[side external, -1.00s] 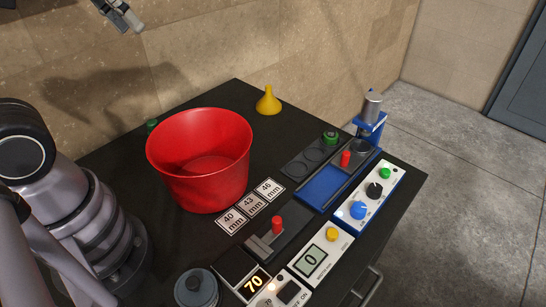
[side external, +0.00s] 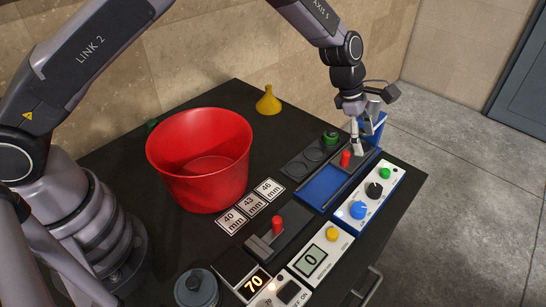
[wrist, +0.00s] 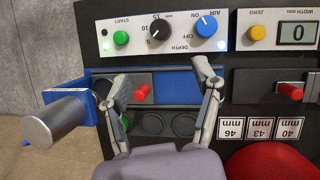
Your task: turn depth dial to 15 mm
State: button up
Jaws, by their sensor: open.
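The depth dial is a black knob (side external: 374,190) on the white control panel (side external: 392,192) at the table's right front. In the wrist view the dial (wrist: 160,30) appears upside down, with the marks 5, 10, 15 and mm beside it. Its pointer seems to be near the 5, but it is too small to be sure. My gripper (side external: 358,152) is over the back of the press, behind the panel and apart from the dial. In the wrist view my gripper (wrist: 166,88) is open and empty, with its fingers spread either side of the red-handled slide.
On the panel, a green start button (side external: 385,173) and a blue air knob (side external: 357,210) flank the dial. The press column (wrist: 55,118) stands close to my gripper. A red handle (side external: 346,158) rises from the press. A red bucket (side external: 200,165) stands further left.

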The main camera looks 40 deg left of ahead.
aim_at(375, 187)
jog(key=x, duration=1.4)
jog(key=shift+f, duration=0.1)
jog(key=c, duration=1.2)
